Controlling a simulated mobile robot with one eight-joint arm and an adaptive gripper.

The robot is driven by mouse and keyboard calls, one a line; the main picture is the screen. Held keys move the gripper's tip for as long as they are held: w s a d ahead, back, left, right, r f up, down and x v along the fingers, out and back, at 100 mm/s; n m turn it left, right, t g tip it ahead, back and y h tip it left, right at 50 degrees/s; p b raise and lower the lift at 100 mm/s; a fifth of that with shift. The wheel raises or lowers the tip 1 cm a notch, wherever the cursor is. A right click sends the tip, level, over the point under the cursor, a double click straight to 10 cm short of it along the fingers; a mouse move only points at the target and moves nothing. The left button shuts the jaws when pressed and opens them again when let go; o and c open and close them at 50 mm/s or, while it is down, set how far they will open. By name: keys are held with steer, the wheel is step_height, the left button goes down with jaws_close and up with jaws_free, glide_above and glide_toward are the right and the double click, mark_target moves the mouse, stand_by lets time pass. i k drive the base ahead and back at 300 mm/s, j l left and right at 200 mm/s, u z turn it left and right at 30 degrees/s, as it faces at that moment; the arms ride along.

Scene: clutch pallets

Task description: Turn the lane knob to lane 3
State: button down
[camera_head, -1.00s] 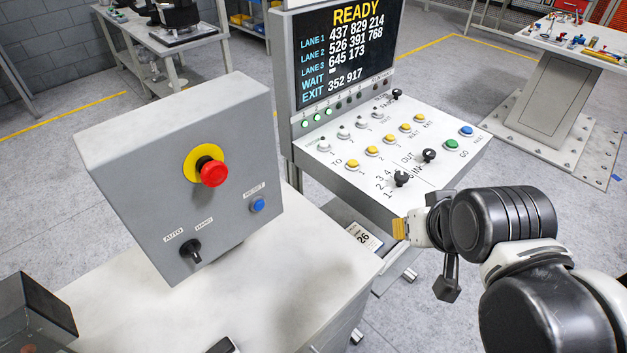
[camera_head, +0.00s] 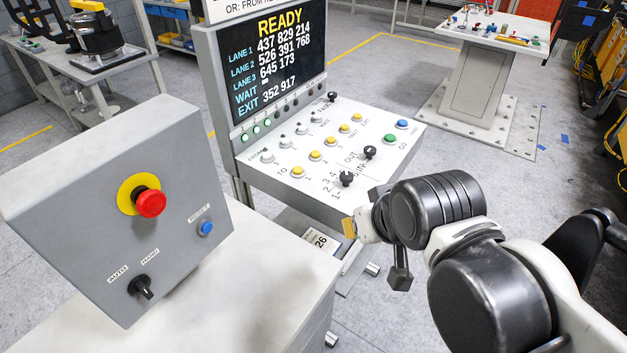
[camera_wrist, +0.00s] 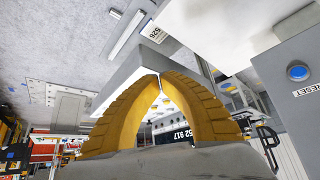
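The lane knob (camera_head: 346,178) is a black knob on the white sloping panel of the console (camera_head: 318,180), with printed numbers including 1 to 4 beside it. Which number it points at is too small to tell. A similar black knob (camera_head: 370,152) by the OUT and IN labels sits up and right of it. My gripper (camera_head: 349,228) is in front of the panel's near edge, below the lane knob in the picture and apart from it. In the wrist view its yellow fingers (camera_wrist: 159,77) meet at their tips with nothing between them.
The console screen (camera_head: 280,62) reads READY with lane numbers. Yellow, white, green and blue buttons share the panel. A grey box (camera_head: 115,215) with a red emergency button (camera_head: 151,203) and AUTO/HAND switch (camera_head: 140,287) stands at left on a pale cabinet (camera_head: 260,270).

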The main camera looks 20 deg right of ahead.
mark_target(346, 178)
steer(key=k+l+z, duration=0.3)
steer(key=z, duration=0.15)
steer(key=k+l+z, duration=0.25)
steer(key=l+z, duration=0.2)
